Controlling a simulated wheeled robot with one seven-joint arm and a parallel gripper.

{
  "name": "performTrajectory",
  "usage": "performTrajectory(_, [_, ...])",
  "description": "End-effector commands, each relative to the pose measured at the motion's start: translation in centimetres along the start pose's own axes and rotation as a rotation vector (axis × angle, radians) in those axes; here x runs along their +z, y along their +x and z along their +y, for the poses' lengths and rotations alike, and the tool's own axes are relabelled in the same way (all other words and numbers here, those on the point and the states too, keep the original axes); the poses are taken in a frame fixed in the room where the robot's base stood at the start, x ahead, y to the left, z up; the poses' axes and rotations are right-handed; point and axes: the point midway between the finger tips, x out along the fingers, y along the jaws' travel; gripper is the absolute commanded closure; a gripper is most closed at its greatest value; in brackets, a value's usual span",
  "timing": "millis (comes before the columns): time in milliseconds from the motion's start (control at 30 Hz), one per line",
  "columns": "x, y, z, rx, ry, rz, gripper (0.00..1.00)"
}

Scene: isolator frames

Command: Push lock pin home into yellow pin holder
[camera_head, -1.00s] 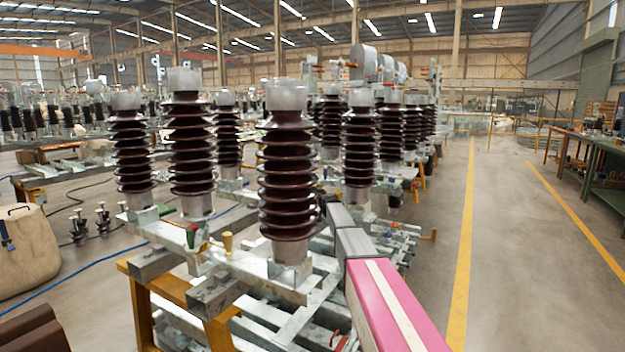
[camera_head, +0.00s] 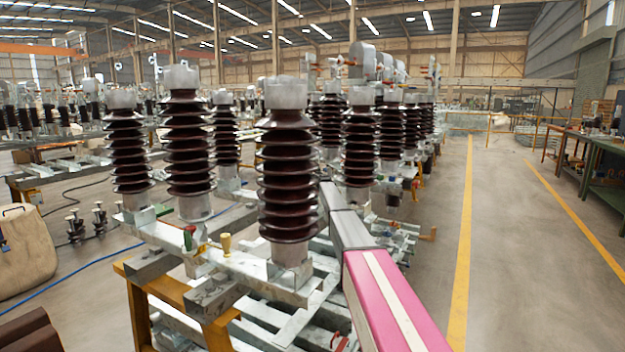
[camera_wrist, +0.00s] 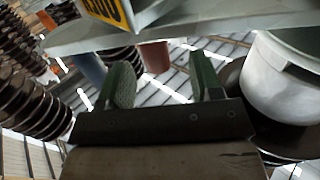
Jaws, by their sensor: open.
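The yellow pin holder (camera_head: 226,244) stands upright on the pale metal beam, left of the front insulator in the head view. A small green and red part (camera_head: 189,238) stands left of it; I cannot tell whether this is the lock pin. My gripper (camera_wrist: 160,78) is open, with green-padded fingers. A reddish-brown cylinder (camera_wrist: 155,57) shows beyond the gap between the fingers, and I see no contact with it. I cannot tell which part it is.
The brown front insulator (camera_head: 287,185) stands close beside my arm. In the wrist view, a metal beam (camera_wrist: 215,22) with a yellow label (camera_wrist: 108,12) crosses the top. A pale cylindrical fitting (camera_wrist: 285,80) is near the right finger. The aisle at right is clear.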

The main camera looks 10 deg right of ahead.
Motion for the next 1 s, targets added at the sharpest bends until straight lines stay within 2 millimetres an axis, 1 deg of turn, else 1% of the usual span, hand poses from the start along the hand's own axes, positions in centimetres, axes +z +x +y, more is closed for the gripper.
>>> performTrajectory(33, [-0.1,1.0,0.1,0.000,0.000,0.000,0.41])
performTrajectory(233, [-0.3,3.8,0.2,0.000,0.001,0.000,0.41])
performTrajectory(333, [-0.3,4.2,0.2,0.000,0.001,0.000,0.41])
performTrajectory(500, [-0.3,4.1,0.2,0.000,0.001,0.000,0.41])
performTrajectory(533, [-0.3,4.1,0.2,0.000,0.001,0.000,0.44])
performTrajectory(567, [-0.3,4.1,0.2,0.000,0.001,0.000,0.54])
performTrajectory(600, [-0.3,4.1,0.2,0.000,0.001,0.000,0.67])
performTrajectory(700, [-0.3,4.1,0.2,0.000,0.001,0.000,0.96])
performTrajectory(1000, [-0.3,4.1,0.2,0.000,0.001,0.000,0.96])
